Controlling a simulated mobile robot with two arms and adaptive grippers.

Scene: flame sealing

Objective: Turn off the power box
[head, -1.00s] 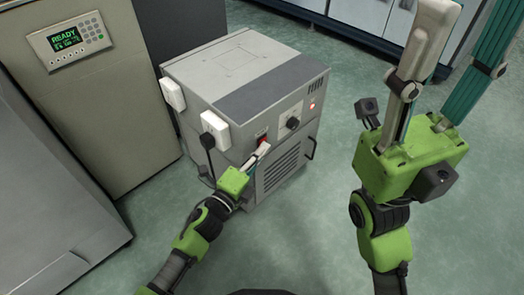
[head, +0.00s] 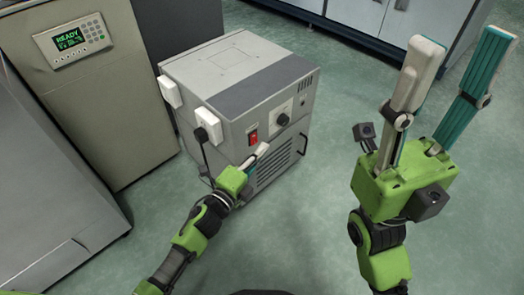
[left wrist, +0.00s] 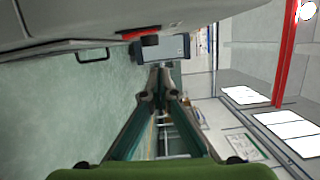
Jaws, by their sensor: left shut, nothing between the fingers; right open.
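The power box (head: 262,75) is a grey cabinet standing on the floor in the middle of the head view. Its front has a red rocker switch (head: 253,138), a dark knob (head: 283,120) and a small indicator light (head: 303,101) that looks unlit. My left gripper (head: 263,149) is shut and empty, its tips just below and beside the switch, seemingly apart from it. The left wrist view shows the closed fingers (left wrist: 158,76) with a red part of the box front (left wrist: 138,33) beyond them. My right gripper (head: 462,40) is open and empty, raised at the right.
White plugs, one with a black cord (head: 207,124), sit on the box's left side. A beige cabinet with a lit READY panel (head: 73,41) stands at the left. A grey handle (head: 303,143) juts from the box's front right. Floor to the right is clear.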

